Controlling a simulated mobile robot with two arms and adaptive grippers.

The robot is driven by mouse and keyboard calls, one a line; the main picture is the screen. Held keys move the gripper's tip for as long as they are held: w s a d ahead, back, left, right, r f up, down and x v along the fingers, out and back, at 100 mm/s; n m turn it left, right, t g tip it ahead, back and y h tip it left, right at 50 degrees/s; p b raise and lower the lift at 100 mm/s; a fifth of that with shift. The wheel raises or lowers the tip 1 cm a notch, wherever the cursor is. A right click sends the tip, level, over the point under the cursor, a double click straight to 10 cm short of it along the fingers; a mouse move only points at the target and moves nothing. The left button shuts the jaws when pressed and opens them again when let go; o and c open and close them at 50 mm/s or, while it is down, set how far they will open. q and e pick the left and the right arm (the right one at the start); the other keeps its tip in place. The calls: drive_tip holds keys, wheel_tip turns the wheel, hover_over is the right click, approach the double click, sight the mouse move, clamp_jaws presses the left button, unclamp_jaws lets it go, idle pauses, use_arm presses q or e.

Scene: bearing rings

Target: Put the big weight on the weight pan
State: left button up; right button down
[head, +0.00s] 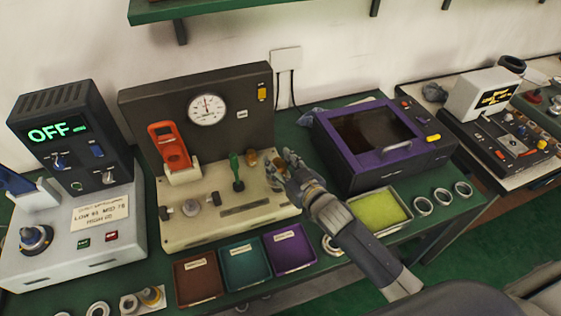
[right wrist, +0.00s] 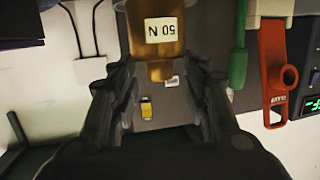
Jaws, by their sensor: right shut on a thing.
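The big weight, a brass cylinder labelled 50 N, shows upside down at the top of the right wrist view (right wrist: 158,18). Its narrower knob is between the fingers of my right gripper (right wrist: 160,90), which is shut on it. In the head view my right gripper (head: 281,166) is over the right back part of the cream test bench (head: 200,232), with brass showing at its fingers. Another brass piece (head: 252,158) is just left of it; I cannot tell what it is. The weight pan cannot be made out clearly. My left gripper is not in view.
A green lever (head: 236,172) stands close left of my right gripper, and an orange-red lever (head: 170,148) farther left. A purple-framed box (head: 420,148) is to the right. Brown, teal and purple trays (head: 290,249) line the front.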

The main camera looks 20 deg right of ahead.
drive_tip(key=shift+r, duration=0.25)
